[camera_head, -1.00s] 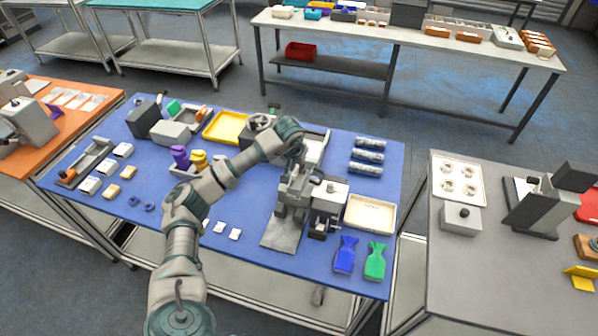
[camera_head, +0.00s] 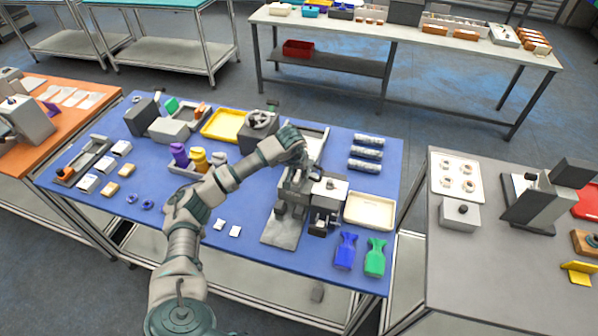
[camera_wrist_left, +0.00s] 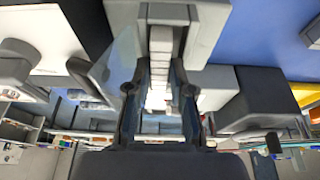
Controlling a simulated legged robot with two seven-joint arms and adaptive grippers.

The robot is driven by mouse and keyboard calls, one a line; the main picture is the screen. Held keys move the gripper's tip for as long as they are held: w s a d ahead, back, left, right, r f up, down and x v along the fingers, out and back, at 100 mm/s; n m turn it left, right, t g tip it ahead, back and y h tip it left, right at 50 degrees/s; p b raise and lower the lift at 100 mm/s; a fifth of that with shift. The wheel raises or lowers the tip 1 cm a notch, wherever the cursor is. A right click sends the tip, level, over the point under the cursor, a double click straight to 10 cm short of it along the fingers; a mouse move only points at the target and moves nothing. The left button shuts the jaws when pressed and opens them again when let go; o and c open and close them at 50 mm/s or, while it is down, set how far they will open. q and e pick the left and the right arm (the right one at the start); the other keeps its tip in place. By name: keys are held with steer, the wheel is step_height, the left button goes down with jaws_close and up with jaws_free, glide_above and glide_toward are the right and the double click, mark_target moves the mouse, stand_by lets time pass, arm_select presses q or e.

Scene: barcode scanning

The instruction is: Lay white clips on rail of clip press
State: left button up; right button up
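The grey clip press (camera_head: 289,215) stands on the blue table, right of centre. My left gripper (camera_head: 299,163) is low over its upper part, and the arm hides some of the press. In the left wrist view, the two dark fingers of my left gripper (camera_wrist_left: 161,72) are apart, on either side of a narrow row of pale pieces (camera_wrist_left: 161,45) on a grey rail (camera_wrist_left: 203,35). I cannot tell whether a clip is gripped there. Two small white pieces, one left (camera_head: 219,224) and one right (camera_head: 235,231), lie on the table left of the press. My right gripper is not in view.
A cream tray (camera_head: 370,211) is right of the press, with blue (camera_head: 345,251) and green (camera_head: 375,257) bottle-shaped items in front. Several cylinders (camera_head: 367,153) lie behind. A yellow tray (camera_head: 224,125) and purple item (camera_head: 179,154) are left. The table's front-left area is mostly clear.

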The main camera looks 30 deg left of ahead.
arm_select(q)
steer(key=shift+s+a+f+g, duration=0.15)
steer(key=shift+s+f+g, duration=0.15)
steer(key=shift+f, duration=0.45)
steer(key=shift+r, duration=0.1)
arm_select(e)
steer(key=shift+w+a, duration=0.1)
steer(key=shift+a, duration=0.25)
arm_select(q)
steer(key=a+v, duration=0.1)
steer(key=v, duration=1.2)
steer(key=shift+w+d+r, duration=0.25)
steer(key=shift+w+d, duration=0.1)
steer(key=shift+d, duration=0.1)
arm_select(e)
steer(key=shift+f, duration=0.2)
arm_select(q)
steer(key=shift+a+f, duration=0.1)
steer(key=shift+a, duration=0.15)
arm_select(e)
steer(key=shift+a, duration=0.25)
